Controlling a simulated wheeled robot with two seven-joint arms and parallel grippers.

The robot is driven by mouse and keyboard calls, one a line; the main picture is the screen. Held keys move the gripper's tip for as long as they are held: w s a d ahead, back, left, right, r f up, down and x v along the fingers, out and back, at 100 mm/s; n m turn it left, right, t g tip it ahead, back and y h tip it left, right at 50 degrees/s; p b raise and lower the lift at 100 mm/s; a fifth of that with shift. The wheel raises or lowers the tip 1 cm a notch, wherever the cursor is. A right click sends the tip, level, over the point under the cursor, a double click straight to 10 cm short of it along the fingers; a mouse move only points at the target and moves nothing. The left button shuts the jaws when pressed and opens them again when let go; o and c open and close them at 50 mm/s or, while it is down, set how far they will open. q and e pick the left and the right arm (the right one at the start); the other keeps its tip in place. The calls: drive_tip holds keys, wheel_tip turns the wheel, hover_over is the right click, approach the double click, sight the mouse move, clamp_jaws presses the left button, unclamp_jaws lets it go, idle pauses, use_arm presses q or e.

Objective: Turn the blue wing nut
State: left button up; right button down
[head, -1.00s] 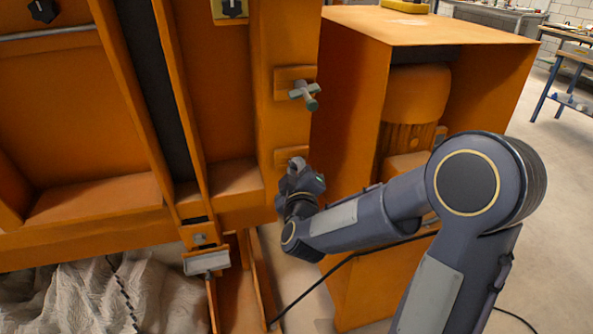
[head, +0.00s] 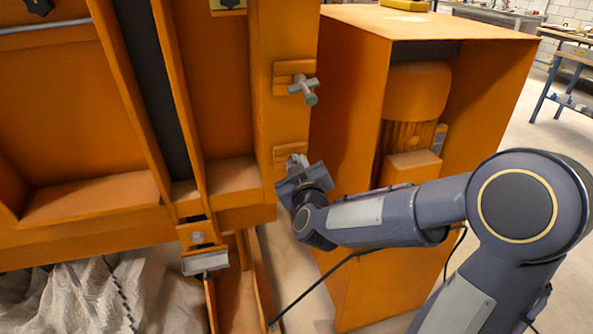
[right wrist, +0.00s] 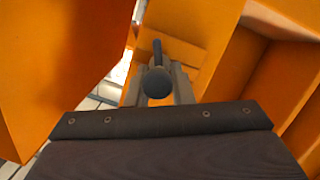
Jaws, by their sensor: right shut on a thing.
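The blue wing nut (right wrist: 158,82) shows in the right wrist view as a dark blue-grey round end with one wing pointing up. It sits between the two fingers of my right gripper (right wrist: 159,92), which is shut on it. In the head view my right gripper (head: 296,165) is at the lower bracket (head: 283,152) on the orange post, and its body hides most of the nut there. My left gripper is not in view.
A greenish wing nut (head: 306,90) sticks out from the upper bracket on the same orange post (head: 283,120). An open orange housing (head: 345,130) with a motor (head: 416,92) stands close on the right. A black cable (head: 313,290) runs below my arm.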

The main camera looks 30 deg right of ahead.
drive_tip(key=shift+d+f+m+y+b, duration=0.15)
drive_tip(key=shift+m+y+b, duration=0.25)
drive_tip(key=shift+m+b, duration=0.25)
drive_tip(key=m+y+b, duration=0.1)
drive_tip(key=b, duration=0.2)
drive_tip(key=m+b, duration=0.2)
drive_tip(key=b, duration=0.1)
drive_tip(key=m+y+b, duration=0.1)
drive_tip(key=m+b, duration=0.1)
drive_tip(key=b, duration=0.1)
drive_tip(key=shift+s+d+f+t+y+b, duration=0.15)
drive_tip(key=shift+d+f+t+y+b, duration=0.15)
drive_tip(key=shift+d+t+b, duration=0.1)
drive_tip(key=shift+d+m+t+y+b, duration=0.1)
drive_tip(key=shift+m+t+y+b, duration=0.35)
drive_tip(key=shift+m+b, duration=1.8)
drive_tip(key=shift+d+m+t+y+b, duration=0.1)
drive_tip(key=shift+m+t+y+b, duration=0.4)
drive_tip(key=shift+b, duration=3.1)
drive_tip(key=shift+d+m+t+y+b, duration=0.15)
drive_tip(key=shift+m+y+b, duration=0.4)
drive_tip(key=shift+m+b, duration=1.85)
drive_tip(key=shift+a+n+b, duration=0.1)
drive_tip(key=shift+n+b, duration=0.5)
drive_tip(key=c, duration=1.3)
unclamp_jaws()
